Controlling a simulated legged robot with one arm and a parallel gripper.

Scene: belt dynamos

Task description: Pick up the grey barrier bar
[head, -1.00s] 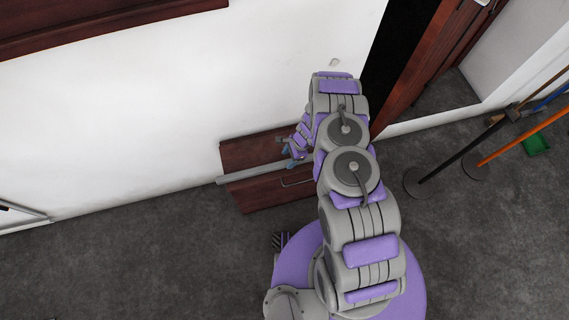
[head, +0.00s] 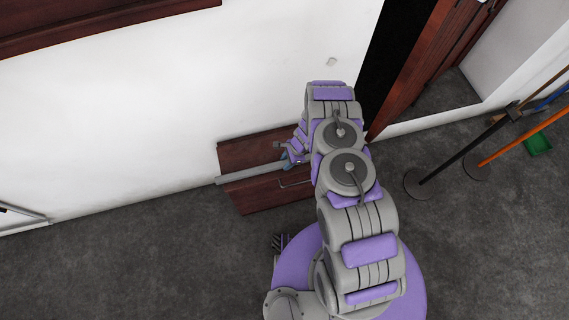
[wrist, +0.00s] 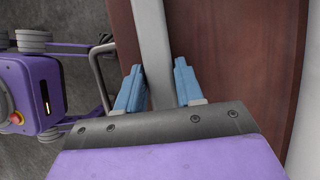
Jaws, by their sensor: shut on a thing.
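The grey barrier bar (head: 243,175) lies across the top of a dark red-brown wooden cabinet, its left end sticking out past the cabinet's edge. In the wrist view the bar (wrist: 153,45) runs straight between the two blue fingers. My gripper (head: 290,160) is at the bar over the cabinet; it also shows in the wrist view (wrist: 158,75), shut on the bar. The bar's right part is hidden behind my arm in the head view. I cannot tell whether the bar touches the cabinet top.
The wooden cabinet (head: 262,197) stands against the white wall (head: 130,100) and has a metal handle (head: 296,183). A dark doorway (head: 397,50) is right of it.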

